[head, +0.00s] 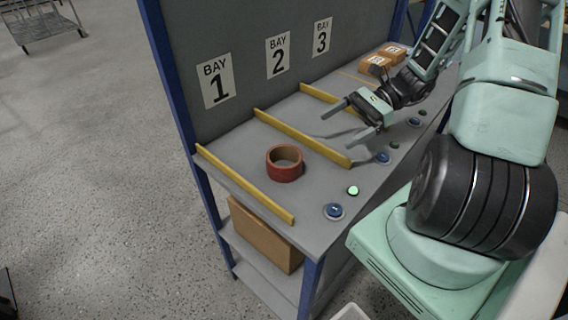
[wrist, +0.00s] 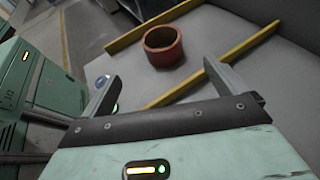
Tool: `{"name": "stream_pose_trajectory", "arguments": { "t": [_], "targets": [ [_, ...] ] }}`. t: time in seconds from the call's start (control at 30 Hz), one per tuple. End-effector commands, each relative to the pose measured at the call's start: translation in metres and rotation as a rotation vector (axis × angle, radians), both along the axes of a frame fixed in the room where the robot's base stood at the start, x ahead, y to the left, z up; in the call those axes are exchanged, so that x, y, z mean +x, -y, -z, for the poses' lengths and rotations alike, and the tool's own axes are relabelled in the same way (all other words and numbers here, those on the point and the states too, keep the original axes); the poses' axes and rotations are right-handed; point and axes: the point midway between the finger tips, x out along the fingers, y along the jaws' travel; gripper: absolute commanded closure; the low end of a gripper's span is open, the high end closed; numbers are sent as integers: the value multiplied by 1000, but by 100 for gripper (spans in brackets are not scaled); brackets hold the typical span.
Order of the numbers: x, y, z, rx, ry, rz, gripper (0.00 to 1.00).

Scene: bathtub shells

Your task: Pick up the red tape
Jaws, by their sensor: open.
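The red tape (head: 285,170) is a roll lying flat on the grey shelf, in the bay marked 1, between two yellow dividers. In the wrist view the red tape (wrist: 162,52) is near the top middle, beyond my fingertips. My gripper (head: 338,127) is open and empty. It is above the shelf around bays 2 and 3, to the right of the tape and apart from it. Its two fingers also show in the wrist view, with the gripper (wrist: 160,85) pointing toward the tape.
Yellow dividers (head: 245,185) and (head: 300,138) border the tape's bay. Blue round buttons (head: 333,211) and a lit green one (head: 352,190) line the front edge. Brown boxes (head: 376,66) sit at the shelf's far end. A grey back panel (head: 245,50) rises behind.

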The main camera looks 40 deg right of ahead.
Motion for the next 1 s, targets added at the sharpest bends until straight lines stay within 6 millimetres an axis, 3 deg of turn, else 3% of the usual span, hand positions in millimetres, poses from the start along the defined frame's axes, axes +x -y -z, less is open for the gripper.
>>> {"name": "stream_pose_trajectory", "arguments": {
  "t": [0.1, 0.4, 0.67, 1.0],
  "targets": [
    [5, -25, 8, 4, -2, -5, 2],
    [19, -76, 31, 2, -2, -6, 2],
    [25, -93, 38, 0, 0, -6, 2],
    [38, -132, 55, 0, 0, -6, 2]
  ]
}}
